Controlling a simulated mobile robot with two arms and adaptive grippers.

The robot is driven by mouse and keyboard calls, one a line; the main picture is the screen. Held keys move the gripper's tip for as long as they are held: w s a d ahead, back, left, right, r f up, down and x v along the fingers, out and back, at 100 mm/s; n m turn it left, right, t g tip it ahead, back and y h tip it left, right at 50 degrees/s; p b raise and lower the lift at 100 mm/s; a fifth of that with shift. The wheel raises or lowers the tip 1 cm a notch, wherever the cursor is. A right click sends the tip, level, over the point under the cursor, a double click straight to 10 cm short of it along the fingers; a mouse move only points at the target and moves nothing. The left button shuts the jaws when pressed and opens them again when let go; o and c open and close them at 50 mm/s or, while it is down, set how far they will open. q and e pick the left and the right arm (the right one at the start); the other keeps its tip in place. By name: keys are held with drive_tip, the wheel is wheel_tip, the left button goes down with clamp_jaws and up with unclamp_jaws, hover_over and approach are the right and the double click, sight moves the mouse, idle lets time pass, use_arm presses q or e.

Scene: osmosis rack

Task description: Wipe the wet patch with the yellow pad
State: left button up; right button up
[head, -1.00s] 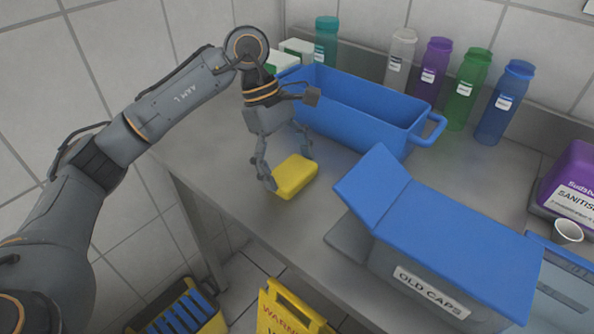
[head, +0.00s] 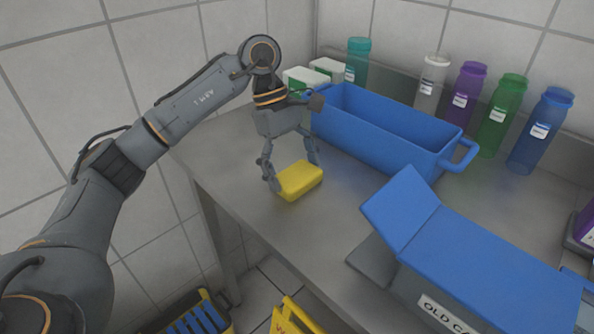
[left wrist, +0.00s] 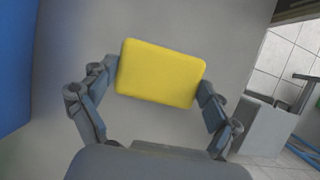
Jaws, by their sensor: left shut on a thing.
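The yellow pad (head: 299,180) is a rounded block near the left end of the grey worktop, close to its front edge. My left gripper (head: 292,173) comes down from above and is shut on it. In the left wrist view, the pad (left wrist: 161,73) sits between the two fingers (left wrist: 158,88), one at each short end. The pad looks low against the worktop, but I cannot tell whether it touches. I cannot clearly make out the wet patch; it may be hidden or too faint. My right gripper is not in view.
A blue bin (head: 447,160) stands just behind and right of the pad. A grey OLD CAPS box (head: 412,295) with a blue lid (head: 480,255) stands at the front right. Several bottles (head: 498,115) line the back wall. Bare worktop (head: 225,150) lies left of the pad.

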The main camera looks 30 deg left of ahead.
use_arm(q)
drive_tip(key=shift+f, duration=0.1)
drive_tip(key=shift+r, duration=0.2)
wheel_tip(320, 180, up, 2)
drive_tip(key=shift+p, duration=0.85)
drive_tip(key=shift+r+p, duration=0.6)
drive_tip(key=shift+r, duration=0.35)
drive_tip(key=shift+r+p, duration=0.55)
drive_tip(key=shift+r, duration=0.35)
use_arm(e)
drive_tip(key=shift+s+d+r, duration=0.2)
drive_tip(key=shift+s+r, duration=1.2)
use_arm(q)
drive_tip(key=shift+r+p, duration=1.05)
drive_tip(key=shift+r, duration=0.5)
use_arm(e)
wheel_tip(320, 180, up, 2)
